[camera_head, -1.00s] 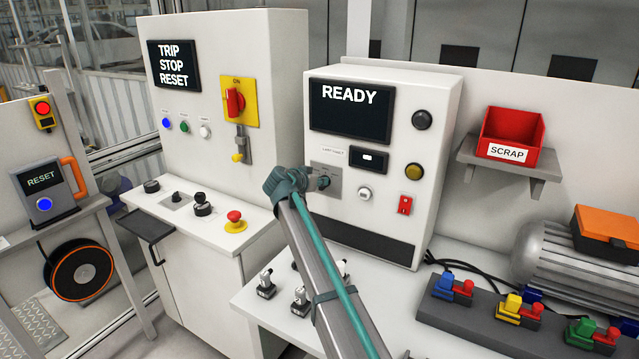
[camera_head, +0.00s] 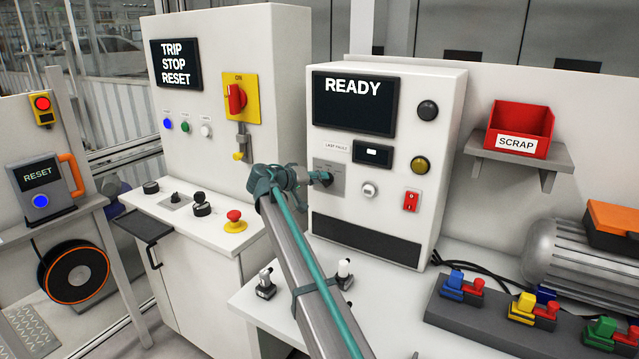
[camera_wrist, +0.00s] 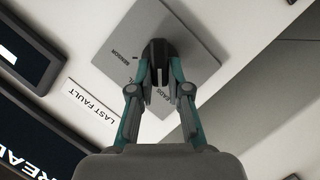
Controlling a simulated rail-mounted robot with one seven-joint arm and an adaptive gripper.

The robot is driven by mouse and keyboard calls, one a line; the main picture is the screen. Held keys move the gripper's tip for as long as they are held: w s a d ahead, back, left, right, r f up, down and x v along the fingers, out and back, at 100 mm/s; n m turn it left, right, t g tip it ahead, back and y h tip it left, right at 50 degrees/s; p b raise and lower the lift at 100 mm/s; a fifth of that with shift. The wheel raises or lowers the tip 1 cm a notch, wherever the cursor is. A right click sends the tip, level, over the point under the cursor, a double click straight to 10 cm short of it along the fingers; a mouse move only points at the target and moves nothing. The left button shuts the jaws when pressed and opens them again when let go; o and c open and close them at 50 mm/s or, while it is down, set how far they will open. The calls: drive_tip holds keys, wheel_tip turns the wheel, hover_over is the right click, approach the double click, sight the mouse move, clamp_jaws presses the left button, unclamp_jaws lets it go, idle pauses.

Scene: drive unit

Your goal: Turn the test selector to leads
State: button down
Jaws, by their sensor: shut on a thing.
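The test selector is a dark knob (camera_wrist: 157,50) on a grey plate (camera_wrist: 120,32) of the white test cabinet. In the wrist view my gripper (camera_wrist: 160,80) has both fingers closed around the knob. Printed labels sit beside it; one near the fingers seems to read LEADS and is partly covered. In the head view my gripper (camera_head: 308,178) reaches the plate (camera_head: 329,168) from the left, and the knob's dark end (camera_head: 325,178) shows at its tips. The knob's exact pointing is hidden by the fingers. The cabinet screen (camera_head: 354,103) reads READY.
Beside the plate are a small display (camera_head: 373,154), a white knob (camera_head: 369,190) and a red switch (camera_head: 411,201). Below, the bench holds small clamps (camera_head: 344,274) and a strip of coloured connectors (camera_head: 470,305). Another control cabinet (camera_head: 270,70) stands left.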

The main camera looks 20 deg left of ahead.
drive_tip(key=shift+w+n+h, duration=0.1)
drive_tip(key=shift+n+h, duration=0.3)
drive_tip(key=shift+n, duration=0.1)
drive_tip(key=c, duration=1.1)
unclamp_jaws()
drive_tip(key=shift+d+f, duration=0.1)
drive_tip(key=v, duration=1.2)
drive_tip(key=shift+f, duration=0.1)
